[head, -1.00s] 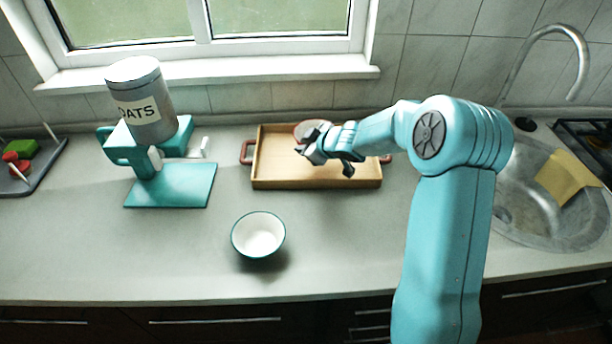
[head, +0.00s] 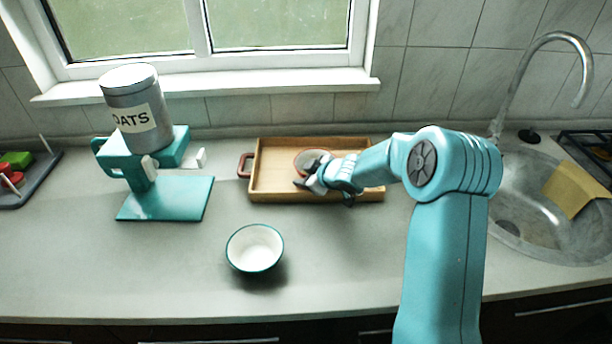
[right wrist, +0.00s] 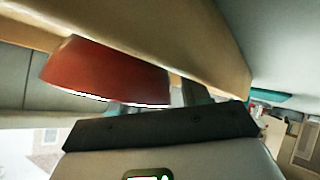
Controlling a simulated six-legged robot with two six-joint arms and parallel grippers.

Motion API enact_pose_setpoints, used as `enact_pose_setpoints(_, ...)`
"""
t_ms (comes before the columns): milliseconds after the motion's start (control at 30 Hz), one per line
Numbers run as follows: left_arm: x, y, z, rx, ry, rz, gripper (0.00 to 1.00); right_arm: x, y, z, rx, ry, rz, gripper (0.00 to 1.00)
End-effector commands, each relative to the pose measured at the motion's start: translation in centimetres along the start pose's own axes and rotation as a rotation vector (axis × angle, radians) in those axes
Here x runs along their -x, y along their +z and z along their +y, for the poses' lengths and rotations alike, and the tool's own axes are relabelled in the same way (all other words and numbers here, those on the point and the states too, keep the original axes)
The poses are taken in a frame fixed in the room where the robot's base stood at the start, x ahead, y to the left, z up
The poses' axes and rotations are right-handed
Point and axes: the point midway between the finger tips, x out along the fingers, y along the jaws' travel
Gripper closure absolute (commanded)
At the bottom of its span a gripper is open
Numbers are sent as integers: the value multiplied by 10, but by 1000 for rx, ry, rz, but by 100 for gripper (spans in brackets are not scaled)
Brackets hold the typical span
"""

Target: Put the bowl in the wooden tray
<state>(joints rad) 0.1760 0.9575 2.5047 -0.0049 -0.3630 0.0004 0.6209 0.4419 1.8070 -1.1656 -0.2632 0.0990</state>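A bowl (head: 313,158) with a red outside and pale inside is over or in the back part of the wooden tray (head: 285,197), partly hidden by my right gripper (head: 304,178). In the right wrist view the red bowl (right wrist: 105,72) is close to the wrist, with the tray wall (right wrist: 190,35) beside it. My right gripper is at its rim; whether the fingers pinch it or stand apart is unclear. Whether the bowl rests on the tray floor is also unclear. My left gripper is out of view.
A white bowl with a teal rim (head: 255,248) stands on the counter in front of the tray. Left are a teal stand (head: 165,198) with an oats tin (head: 135,108) on top and a dark rack (head: 38,185). A sink (head: 530,225) lies right. The front counter is mostly clear.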

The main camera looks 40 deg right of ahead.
Motion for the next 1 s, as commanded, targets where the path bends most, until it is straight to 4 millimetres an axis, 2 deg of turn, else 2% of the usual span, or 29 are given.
enact_pose_setpoints(233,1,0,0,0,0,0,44,1,-1,1,0,0,0,54)
enact_pose_setpoints(333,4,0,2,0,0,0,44,7,-3,2,0,1,0,54)
enact_pose_setpoints(467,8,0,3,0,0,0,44,32,-4,3,0,3,-1,54)
enact_pose_setpoints(700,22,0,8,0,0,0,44,89,-5,4,0,3,-1,54)
enact_pose_setpoints(833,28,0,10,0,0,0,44,110,-4,3,0,2,-1,54)
enact_pose_setpoints(1000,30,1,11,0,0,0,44,122,-3,2,1,1,0,54)
